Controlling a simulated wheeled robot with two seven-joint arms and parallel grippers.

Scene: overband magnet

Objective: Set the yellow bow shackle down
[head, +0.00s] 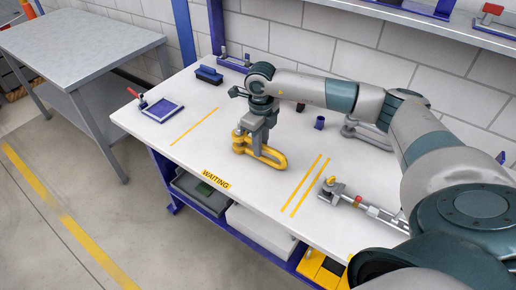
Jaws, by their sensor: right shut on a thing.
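The yellow bow shackle (262,155) is on or just above the white workbench (210,150), between the single yellow line on the left and the double yellow lines on the right. I cannot tell for certain whether it touches the top. My right gripper (257,138) points down and is shut on the shackle at its left end, hiding part of it. The arm reaches in from the right. My left gripper is not in view.
A blue tray (162,109) and a dark blue brush-like block (209,74) stand on the left. A grey shackle (367,133) lies at the back, near a small blue cup (319,122). A metal rigging piece (362,204) lies at the right. A WAITING label (216,179) marks the front edge.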

